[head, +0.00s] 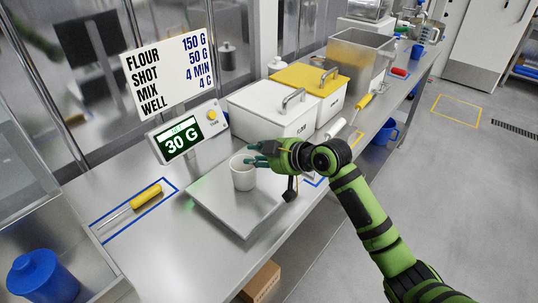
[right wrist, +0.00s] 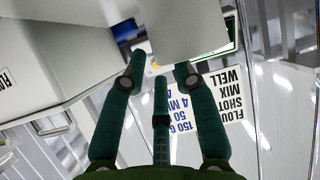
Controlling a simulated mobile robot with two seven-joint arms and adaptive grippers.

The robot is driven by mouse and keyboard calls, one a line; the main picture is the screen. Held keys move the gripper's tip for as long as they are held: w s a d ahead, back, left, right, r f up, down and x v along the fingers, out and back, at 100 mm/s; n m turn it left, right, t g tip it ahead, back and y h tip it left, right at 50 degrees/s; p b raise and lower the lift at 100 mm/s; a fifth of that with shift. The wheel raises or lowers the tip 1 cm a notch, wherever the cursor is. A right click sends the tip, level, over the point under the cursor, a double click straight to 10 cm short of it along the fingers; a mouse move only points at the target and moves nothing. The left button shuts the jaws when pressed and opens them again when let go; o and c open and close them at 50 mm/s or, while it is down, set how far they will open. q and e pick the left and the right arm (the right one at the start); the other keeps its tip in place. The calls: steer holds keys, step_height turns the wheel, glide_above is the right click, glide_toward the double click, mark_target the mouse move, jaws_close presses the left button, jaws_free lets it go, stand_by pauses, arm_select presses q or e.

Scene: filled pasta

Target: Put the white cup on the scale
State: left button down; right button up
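The white cup (head: 243,174) stands upright on the flat metal plate of the scale (head: 222,217). The scale's display (head: 181,141) reads 30 G. My right gripper (head: 252,154) is at the cup's upper right rim, with its green fingers spread. In the right wrist view its fingertips (right wrist: 161,72) are apart, and a pale grey surface, apparently the cup (right wrist: 185,32), lies just beyond them. I cannot tell whether a finger touches the rim. My left gripper is not in view.
White bins (head: 272,113), one with a yellow lid (head: 305,78), stand behind the scale. A yellow-handled tool (head: 146,196) lies in a blue outline at left. A blue container (head: 42,278) is at lower left. The sign (head: 167,72) stands above the display.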

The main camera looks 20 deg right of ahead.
steer(key=b+v, duration=0.2)
steer(key=v, duration=1)
steer(key=shift+w, duration=0.1)
